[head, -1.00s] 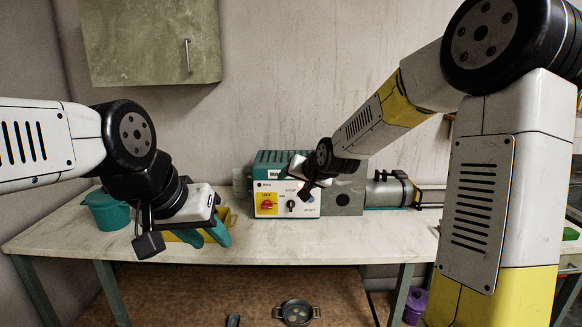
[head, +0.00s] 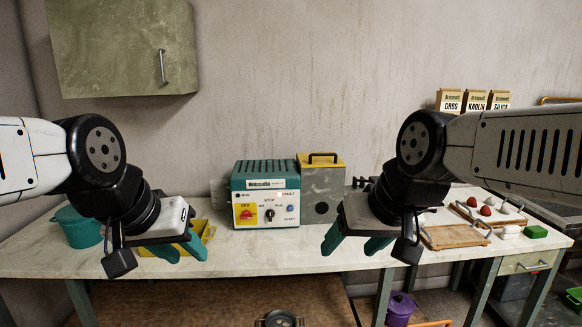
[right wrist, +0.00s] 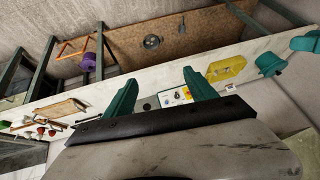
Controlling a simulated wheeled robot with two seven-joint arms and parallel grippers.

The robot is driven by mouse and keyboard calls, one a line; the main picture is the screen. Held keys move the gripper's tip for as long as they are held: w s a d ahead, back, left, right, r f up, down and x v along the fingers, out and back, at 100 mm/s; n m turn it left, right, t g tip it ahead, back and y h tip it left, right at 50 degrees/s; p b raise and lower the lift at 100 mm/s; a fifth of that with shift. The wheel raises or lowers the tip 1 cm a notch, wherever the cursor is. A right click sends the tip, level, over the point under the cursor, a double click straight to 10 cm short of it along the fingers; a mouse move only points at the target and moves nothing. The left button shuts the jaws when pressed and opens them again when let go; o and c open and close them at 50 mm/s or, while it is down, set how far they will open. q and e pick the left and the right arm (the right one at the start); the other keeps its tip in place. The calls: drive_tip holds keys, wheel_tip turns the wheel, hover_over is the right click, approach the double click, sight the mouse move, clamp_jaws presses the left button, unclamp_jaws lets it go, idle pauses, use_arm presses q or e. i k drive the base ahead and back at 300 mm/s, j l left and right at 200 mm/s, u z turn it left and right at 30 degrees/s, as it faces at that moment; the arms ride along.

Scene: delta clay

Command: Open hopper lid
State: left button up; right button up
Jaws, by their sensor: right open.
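A grey hopper box (head: 322,200) stands on the bench, right of the teal control machine (head: 266,195). Its yellow lid (head: 335,164) has a black handle (head: 323,156) on top and looks shut. My right gripper (head: 355,248) hangs open and empty, lower and nearer than the hopper, slightly to its right. Its spread teal fingers also show in the right wrist view (right wrist: 160,95), with the machine's panel (right wrist: 176,97) between them. My left gripper (head: 180,252) looks open and empty at the left, in front of a yellow tray (head: 209,231). Nothing touches the lid.
A teal pot (head: 78,228) stands at the bench's left. My right forearm hides part of the bench. A wall cabinet (head: 125,45) hangs at upper left. Bench front is mostly clear.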

sight(314, 159)
drive_tip(key=i+l, duration=0.4)
drive_tip(key=i, duration=0.15)
drive_tip(key=i+l, duration=0.4)
drive_tip(key=i, duration=0.2)
